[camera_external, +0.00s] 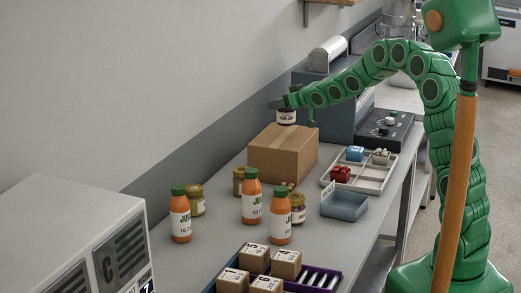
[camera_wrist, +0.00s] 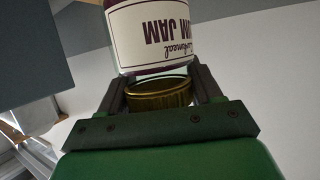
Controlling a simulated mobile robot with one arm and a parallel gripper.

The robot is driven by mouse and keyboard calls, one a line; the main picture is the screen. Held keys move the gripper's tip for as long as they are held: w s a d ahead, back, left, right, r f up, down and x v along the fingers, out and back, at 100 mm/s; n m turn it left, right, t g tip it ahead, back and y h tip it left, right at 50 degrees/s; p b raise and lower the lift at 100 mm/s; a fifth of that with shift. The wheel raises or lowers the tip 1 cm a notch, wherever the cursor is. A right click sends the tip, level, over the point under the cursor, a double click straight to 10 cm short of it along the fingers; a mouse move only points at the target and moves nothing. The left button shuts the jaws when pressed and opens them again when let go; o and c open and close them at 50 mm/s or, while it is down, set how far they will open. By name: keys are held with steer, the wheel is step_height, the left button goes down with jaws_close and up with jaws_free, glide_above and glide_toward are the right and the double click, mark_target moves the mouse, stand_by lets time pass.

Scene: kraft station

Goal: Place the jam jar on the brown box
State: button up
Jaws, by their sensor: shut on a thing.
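The brown box (camera_external: 278,160) stands on the table in the external view, against the wall side. A jam jar (camera_external: 286,117) with a white label is upright at the far part of the box's top. I cannot tell whether its base touches the box. My gripper (camera_external: 288,103) is shut on the jar at its lid, from above. In the wrist view the gold lid (camera_wrist: 160,93) sits between the two fingers. The jar's label (camera_wrist: 155,35) reads "JAM", upside down in that picture; the jar's far end is cut off.
Orange juice bottles (camera_external: 251,203) and other jars (camera_external: 196,200) stand on the near part of the table. A divided tray (camera_external: 375,185), a blue-grey bin (camera_external: 344,207) and a purple crate (camera_external: 335,275) with small cartons lie to the right and front. A grey machine (camera_external: 75,235) is at the near left.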

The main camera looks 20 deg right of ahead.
mark_target(282, 113)
steer(key=shift+w+f, duration=0.45)
steer(key=shift+f, duration=1.55)
steer(key=shift+f, duration=0.1)
steer(key=o, duration=1.3)
steer(key=shift+o, duration=0.2)
steer(key=shift+s, duration=0.1)
steer(key=shift+s+r, duration=0.2)
steer(key=v, duration=1.1)
steer(key=shift+s+d, duration=0.15)
steer(key=shift+d+r, duration=0.1)
